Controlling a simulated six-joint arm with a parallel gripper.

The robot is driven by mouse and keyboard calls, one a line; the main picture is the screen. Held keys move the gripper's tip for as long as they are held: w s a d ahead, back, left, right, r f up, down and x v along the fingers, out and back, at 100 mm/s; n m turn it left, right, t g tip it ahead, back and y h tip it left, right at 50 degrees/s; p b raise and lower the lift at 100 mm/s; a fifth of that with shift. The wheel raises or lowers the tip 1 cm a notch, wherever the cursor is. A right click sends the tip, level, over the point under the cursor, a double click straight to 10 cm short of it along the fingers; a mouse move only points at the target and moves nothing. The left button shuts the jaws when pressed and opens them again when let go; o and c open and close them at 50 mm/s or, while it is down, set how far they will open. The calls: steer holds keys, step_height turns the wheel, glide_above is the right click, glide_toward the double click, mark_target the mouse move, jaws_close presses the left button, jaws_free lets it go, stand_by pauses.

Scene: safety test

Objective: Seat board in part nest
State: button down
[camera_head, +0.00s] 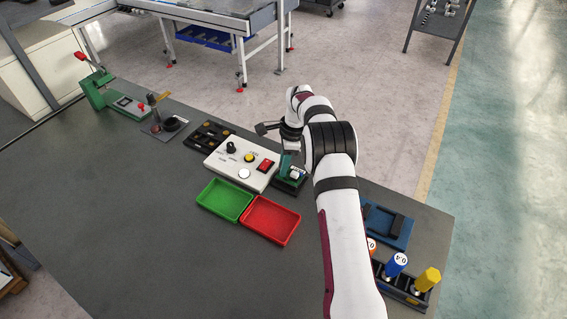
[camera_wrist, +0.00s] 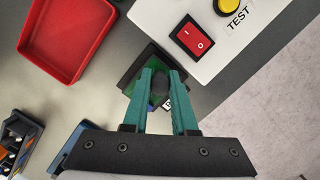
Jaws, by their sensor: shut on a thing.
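My gripper (camera_wrist: 160,76) has teal fingers, closed on a small dark part of the green board (camera_wrist: 155,103) in the wrist view. The board is mostly hidden by the fingers. The dark part nest (camera_wrist: 127,82) shows around and under it, beside the white test panel. In the head view my gripper (camera_head: 287,162) points down at the nest (camera_head: 291,187), at the right end of the panel. A small white piece shows there at the fingertips. I cannot tell whether the board lies flat in the nest or sits just above it.
The white test panel (camera_head: 214,158) with a red switch and yellow button stands close left of the nest. A red tray (camera_head: 271,220) and a green tray (camera_head: 224,200) lie in front.

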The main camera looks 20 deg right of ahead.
steer(key=shift+f, duration=0.2)
steer(key=shift+c, duration=1.1)
jaws_free()
steer(key=shift+r, duration=0.1)
steer(key=shift+r, duration=3.4)
